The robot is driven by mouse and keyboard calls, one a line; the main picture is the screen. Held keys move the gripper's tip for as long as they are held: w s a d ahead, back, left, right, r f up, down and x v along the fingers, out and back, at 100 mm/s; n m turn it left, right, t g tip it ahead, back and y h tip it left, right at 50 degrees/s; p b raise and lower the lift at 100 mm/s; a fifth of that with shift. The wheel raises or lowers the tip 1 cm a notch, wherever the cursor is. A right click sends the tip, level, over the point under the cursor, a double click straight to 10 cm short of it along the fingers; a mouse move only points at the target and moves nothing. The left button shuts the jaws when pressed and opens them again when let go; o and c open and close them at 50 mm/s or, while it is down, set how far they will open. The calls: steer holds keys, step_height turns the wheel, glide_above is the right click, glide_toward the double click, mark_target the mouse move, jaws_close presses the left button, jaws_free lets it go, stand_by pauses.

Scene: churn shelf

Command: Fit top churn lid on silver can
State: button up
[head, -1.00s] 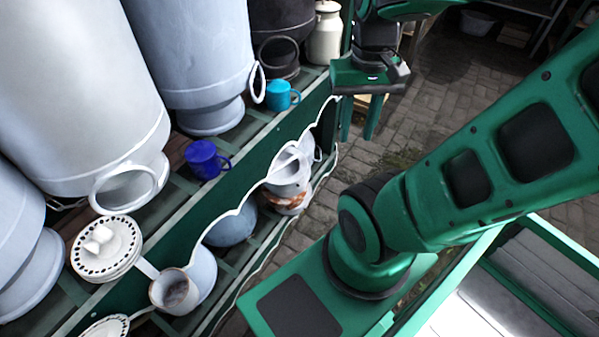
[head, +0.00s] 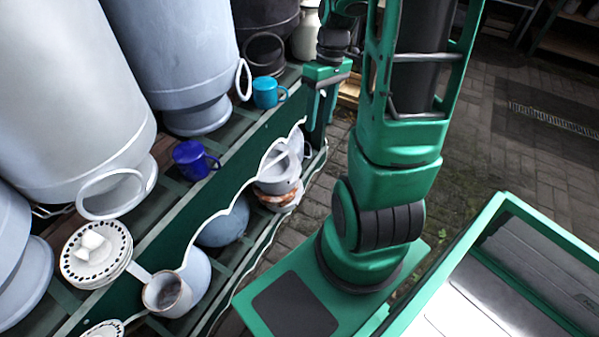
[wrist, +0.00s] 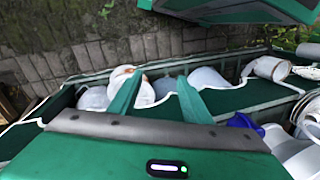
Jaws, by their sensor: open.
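A stack of round white lids (head: 72,258) with dark-spotted rims lies on the shelf at the left of the head view; the top lid (head: 113,240) carries a white knob. Large silver-grey cans stand behind, one pale can (head: 75,95) nearest the lids and a bluer can (head: 175,50) to its right. I cannot tell which is the silver can meant. My gripper (head: 321,112) is open and empty near the far end of the shelf, well away from the lids. In the wrist view its two fingers (wrist: 157,98) are spread over the shelf edge, with nothing between them in its grasp.
A blue mug (head: 193,160) and a turquoise mug (head: 266,92) stand on the upper shelf's front. A white mug (head: 167,294) and pots (head: 279,170) sit along the lower, wavy-edged shelf. Another spotted lid (head: 104,330) shows at the bottom edge. Brick paving (head: 500,120) lies open at right.

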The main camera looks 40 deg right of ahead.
steer(key=w+d+f+n+y, duration=0.2)
steer(key=w+f+n, duration=0.15)
steer(key=f, duration=0.45)
steer(key=n+t+y, duration=0.5)
steer(key=t+y, duration=0.1)
steer(key=t, duration=0.4)
glide_toward(273, 178)
steer(key=shift+s+d+r, duration=0.4)
steer(key=shift+d+r, duration=0.15)
steer(key=shift+g, duration=0.3)
steer(key=x, duration=1.1)
steer(key=shift+s+d, duration=0.1)
jaws_close()
